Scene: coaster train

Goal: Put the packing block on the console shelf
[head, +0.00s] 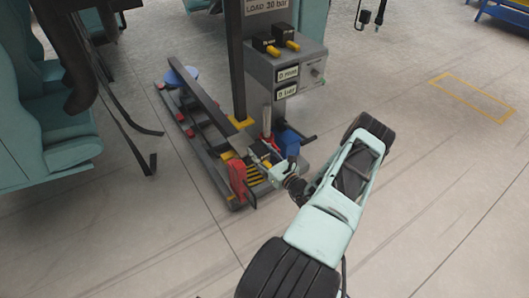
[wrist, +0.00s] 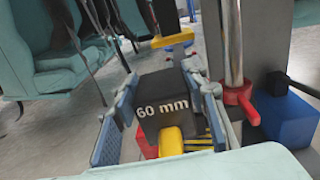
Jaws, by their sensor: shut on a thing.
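The packing block (wrist: 155,90) is dark, marked "60 mm", with a yellow handle (wrist: 171,141) on its near side. In the wrist view it sits between the two blue-padded fingers of my gripper (wrist: 160,112), which is shut on it. In the head view my gripper (head: 262,170) is low at the press-like rig, and the block is hard to make out there. The console (head: 285,68) is a grey box on the dark column, above and beyond my gripper. Two dark blocks with yellow handles (head: 279,45) rest on its top.
A chrome cylinder (wrist: 233,45) with a red collar and lever (wrist: 243,98) stands close right of my gripper. A blue box (wrist: 285,120) is beside it. The dark column (head: 235,60) and long beam (head: 210,97) stand near. Teal seats (head: 45,130) with hanging straps are at left.

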